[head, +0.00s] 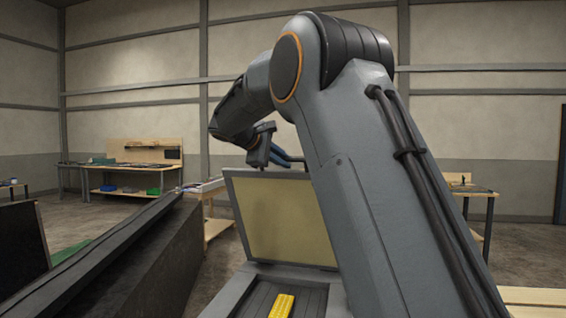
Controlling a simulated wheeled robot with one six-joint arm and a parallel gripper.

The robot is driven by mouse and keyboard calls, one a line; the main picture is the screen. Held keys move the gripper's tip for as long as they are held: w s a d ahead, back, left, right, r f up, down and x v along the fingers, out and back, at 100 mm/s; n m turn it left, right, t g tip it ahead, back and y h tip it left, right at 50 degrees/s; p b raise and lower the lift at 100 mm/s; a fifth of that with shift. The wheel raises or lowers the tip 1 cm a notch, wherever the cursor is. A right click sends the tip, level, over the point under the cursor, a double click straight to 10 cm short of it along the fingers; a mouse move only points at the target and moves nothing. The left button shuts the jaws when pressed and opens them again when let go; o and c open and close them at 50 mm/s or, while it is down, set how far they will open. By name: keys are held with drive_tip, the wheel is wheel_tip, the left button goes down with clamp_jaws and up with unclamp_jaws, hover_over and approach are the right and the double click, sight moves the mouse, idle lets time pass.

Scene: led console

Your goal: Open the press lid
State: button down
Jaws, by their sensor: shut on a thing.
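The press lid (275,222), a grey frame with a pale yellow inner panel, stands raised and nearly upright at the back of the press (245,290). The open press bed shows dark slats with a yellow ribbed piece (282,305) lying on them. My gripper (262,160) is at the top edge of the lid and shut on it. Its fingertips are small and partly hidden, so the exact contact is unclear. My arm hides the right side of the lid and part of the press.
A long dark panel (120,255) runs along the left of the press. A wooden workbench (130,170) with blue and green bins stands far back left. Another bench (470,190) is behind my arm at right. Open floor shows between the left panel and the back wall.

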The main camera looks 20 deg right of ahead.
drive_tip(key=c, duration=1.9)
unclamp_jaws()
drive_tip(key=shift+w+a, duration=0.1)
drive_tip(key=shift+a, duration=0.1)
drive_tip(key=shift+o, duration=0.5)
drive_tip(key=shift+d, duration=0.1)
drive_tip(key=shift+f, duration=0.1)
drive_tip(key=b+v, duration=0.3)
drive_tip(key=v, duration=0.5)
drive_tip(key=shift+r, duration=0.2)
drive_tip(key=s+a+f+g+y+b, duration=0.1)
drive_tip(key=s+f+y, duration=0.3)
drive_tip(key=f, duration=0.9)
drive_tip(key=s+a+f+g+y, duration=0.15)
drive_tip(key=s+f, duration=0.45)
drive_tip(key=f, duration=0.7)
drive_tip(key=s+a+f+m+g+y, duration=0.1)
drive_tip(key=s+f+m, duration=0.3)
drive_tip(key=s+f, duration=0.7)
drive_tip(key=s+a+f+m+g+y+b, duration=0.1)
drive_tip(key=s+a+f+m+y, duration=0.2)
drive_tip(key=s+f, duration=0.8)
drive_tip(key=s+m+y, duration=0.1)
drive_tip(key=s, duration=0.2)
drive_tip(key=shift+s+a+g+y, duration=0.25)
drive_tip(key=shift+g+y, duration=0.1)
